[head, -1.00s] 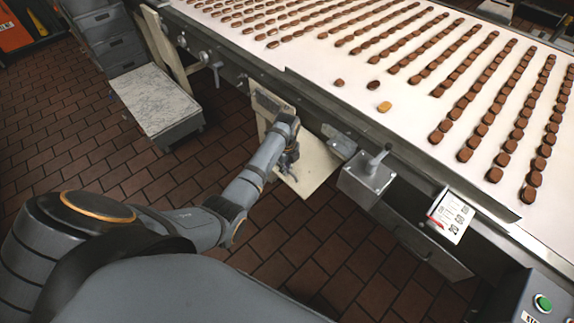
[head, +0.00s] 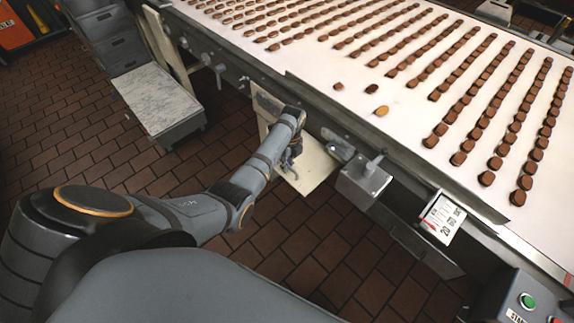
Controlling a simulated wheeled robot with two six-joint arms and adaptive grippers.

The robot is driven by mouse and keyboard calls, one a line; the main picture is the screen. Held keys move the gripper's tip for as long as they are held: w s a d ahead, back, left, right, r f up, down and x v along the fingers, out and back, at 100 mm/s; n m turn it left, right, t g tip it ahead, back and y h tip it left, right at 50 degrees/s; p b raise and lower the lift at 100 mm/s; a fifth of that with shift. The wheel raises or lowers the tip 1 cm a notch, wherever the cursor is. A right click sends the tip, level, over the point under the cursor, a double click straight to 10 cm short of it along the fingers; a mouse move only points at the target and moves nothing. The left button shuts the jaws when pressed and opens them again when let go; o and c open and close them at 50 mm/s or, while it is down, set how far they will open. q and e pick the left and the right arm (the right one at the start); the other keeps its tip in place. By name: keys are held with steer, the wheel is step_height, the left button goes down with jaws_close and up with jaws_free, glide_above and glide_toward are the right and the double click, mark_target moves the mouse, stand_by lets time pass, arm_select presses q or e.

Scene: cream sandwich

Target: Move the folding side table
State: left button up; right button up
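A pale cream panel (head: 311,166) hangs or stands at the near side of the conveyor, below its edge. It may be the folding side table, but I cannot be sure. My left gripper (head: 291,160) is at the front of this panel, with its dark fingers against or very close to it. The fingers are small and partly hidden by my own wrist, so I cannot tell whether they are open or shut. My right gripper is out of view.
The conveyor (head: 310,62) carries rows of brown biscuits. A grey box with a lever (head: 364,180) and a numbered sign (head: 441,218) project from its near side. A low marble-topped unit (head: 160,98) stands left, beside grey drawers (head: 107,37). Tiled floor (head: 80,135) is open at left.

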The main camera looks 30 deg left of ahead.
arm_select(q)
steer(key=shift+o, duration=0.6)
steer(key=shift+r, duration=0.2)
steer(key=shift+w+r, duration=0.15)
steer(key=shift+r, duration=0.25)
step_height(320, 180, up, 11)
steer(key=shift+w+d+r, duration=0.15)
steer(key=shift+w+d, duration=0.1)
steer(key=shift+w, duration=0.15)
